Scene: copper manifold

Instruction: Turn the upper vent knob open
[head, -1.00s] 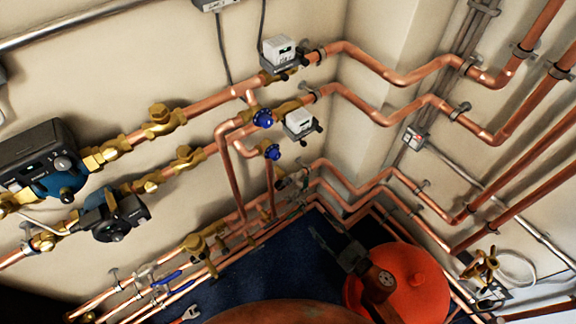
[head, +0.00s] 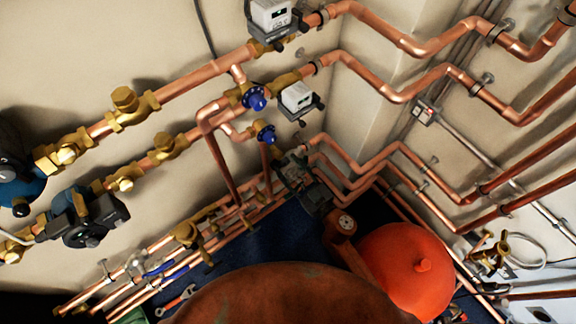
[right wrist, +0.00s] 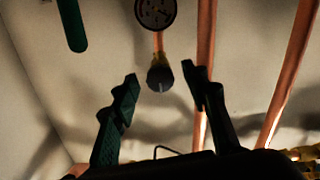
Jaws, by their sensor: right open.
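Two blue knobs sit on brass fittings on the copper pipework in the head view: the upper blue knob (head: 255,98) and the lower blue knob (head: 265,132). I cannot tell which one the task names. My right gripper (head: 288,160) is below and slightly right of the lower knob, apart from the upper one. In the right wrist view my right gripper (right wrist: 162,85) is open and empty. A small round dark knob (right wrist: 160,78) on a brass fitting shows between its fingertips, with a larger dark patterned disc (right wrist: 155,12) above. My left gripper is out of view.
Copper pipes run along the wall and around the corner. Grey-white boxes (head: 298,97) stand just right of the knobs. A red tank (head: 405,270) is at lower right, and a large rusty rounded surface (head: 270,296) fills the bottom. A dark green lever (right wrist: 72,25) hangs at upper left.

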